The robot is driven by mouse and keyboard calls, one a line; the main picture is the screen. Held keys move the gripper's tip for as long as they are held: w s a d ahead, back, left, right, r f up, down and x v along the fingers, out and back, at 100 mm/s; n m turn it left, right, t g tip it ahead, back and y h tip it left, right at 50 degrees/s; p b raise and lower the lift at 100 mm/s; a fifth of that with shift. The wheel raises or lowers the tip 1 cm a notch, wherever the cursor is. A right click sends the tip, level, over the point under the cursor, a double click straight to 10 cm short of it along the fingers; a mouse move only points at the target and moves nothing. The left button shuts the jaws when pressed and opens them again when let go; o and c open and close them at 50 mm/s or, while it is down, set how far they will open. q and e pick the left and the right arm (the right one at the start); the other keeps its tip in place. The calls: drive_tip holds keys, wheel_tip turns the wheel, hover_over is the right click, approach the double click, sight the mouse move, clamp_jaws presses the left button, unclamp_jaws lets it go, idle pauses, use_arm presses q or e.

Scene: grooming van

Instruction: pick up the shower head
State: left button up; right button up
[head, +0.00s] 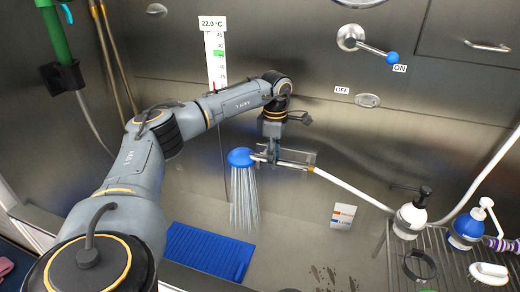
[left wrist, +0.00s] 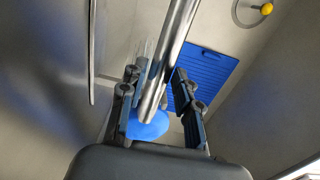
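The shower head (head: 240,157) has a round blue head and a metal handle, with water streaming down from it in the head view. Its handle runs right into a white hose (head: 345,187). My left gripper (head: 287,158) is at the handle, just right of the blue head. In the left wrist view, the metal handle (left wrist: 172,50) passes between the two dark fingers of the left gripper (left wrist: 158,95), with gaps showing beside it. The fingers look open. The blue head (left wrist: 150,126) is partly hidden behind the handle end and gripper body. My right gripper is not in view.
A blue mat (head: 207,252) lies below on the tub floor. A wire rack (head: 450,262) at the right holds pump bottles (head: 410,218). A lever (head: 372,48) on the back wall points to ON. A temperature scale (head: 215,58) reads 22.0 °C.

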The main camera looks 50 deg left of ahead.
use_arm(q)
clamp_jaws()
drive_tip(key=shift+r, duration=0.15)
drive_tip(key=shift+w+r, duration=0.1)
drive_tip(key=shift+r, duration=0.5)
drive_tip(key=s+d+r+p, duration=0.2)
drive_tip(key=s+d+r, duration=0.2)
drive_tip(key=r, duration=0.4)
drive_tip(key=s+d+r+p, duration=0.1)
drive_tip(key=s+d+r, duration=0.4)
drive_tip(key=r, duration=0.3)
drive_tip(key=shift+s+d+r+p, duration=0.15)
drive_tip(key=shift+s+r+p, duration=0.2)
drive_tip(key=shift+s, duration=0.45)
